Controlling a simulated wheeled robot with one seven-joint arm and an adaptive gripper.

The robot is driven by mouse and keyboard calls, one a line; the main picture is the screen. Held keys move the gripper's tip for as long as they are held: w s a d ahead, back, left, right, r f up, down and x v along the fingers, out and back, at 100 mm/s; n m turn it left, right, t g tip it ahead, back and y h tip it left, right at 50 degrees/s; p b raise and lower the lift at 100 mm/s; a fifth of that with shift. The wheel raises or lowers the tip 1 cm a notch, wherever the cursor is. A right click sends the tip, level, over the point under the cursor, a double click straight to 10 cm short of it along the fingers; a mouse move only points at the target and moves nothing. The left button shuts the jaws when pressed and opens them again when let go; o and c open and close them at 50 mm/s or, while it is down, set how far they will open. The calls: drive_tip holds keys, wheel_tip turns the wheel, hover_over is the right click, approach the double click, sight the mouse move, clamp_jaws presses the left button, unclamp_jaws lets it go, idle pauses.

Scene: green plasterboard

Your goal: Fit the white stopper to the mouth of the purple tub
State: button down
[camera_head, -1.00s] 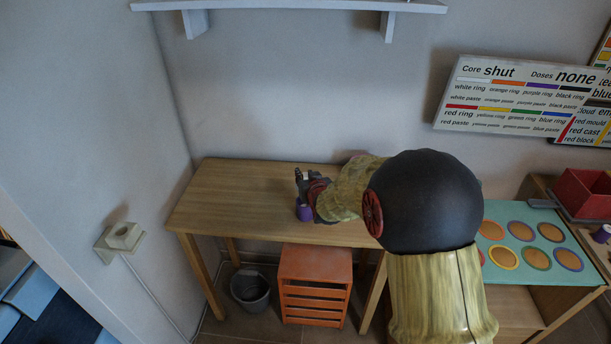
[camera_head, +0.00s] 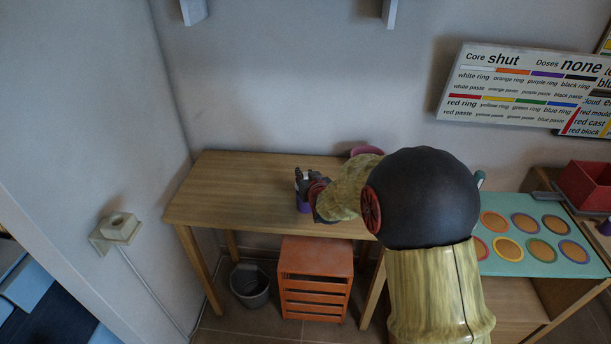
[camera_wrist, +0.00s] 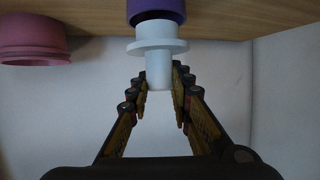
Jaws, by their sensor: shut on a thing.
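The purple tub (camera_head: 303,207) stands on the wooden table, and its dark mouth shows at the top of the wrist view (camera_wrist: 156,10). The white stopper (camera_wrist: 158,49) has a wide flange, with a narrower stem pointing toward my gripper. My gripper (camera_wrist: 160,85) is shut on that stem. The stopper's other end is right at the tub's mouth in the wrist view; I cannot tell whether it is inside or just in front. In the head view my gripper (camera_head: 305,176) is over the tub, and my arm hides part of the scene.
A pink pot (camera_wrist: 32,40) stands to one side in the wrist view, and its rim shows behind my arm in the head view (camera_head: 366,150). The left of the wooden table (camera_head: 235,185) is clear. A teal board with round spots (camera_head: 508,262) lies at right.

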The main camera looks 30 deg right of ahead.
drive_tip(key=shift+f+b, duration=1.2)
drive_tip(key=shift+f, duration=0.25)
drive_tip(key=c, duration=1.6)
unclamp_jaws()
drive_tip(key=shift+o, duration=0.3)
drive_tip(key=shift+s, duration=0.15)
drive_tip(key=v, duration=1.1)
drive_tip(key=shift+s+a+r, duration=0.15)
drive_tip(key=shift+s+a, duration=0.05)
drive_tip(key=shift+s, duration=0.1)
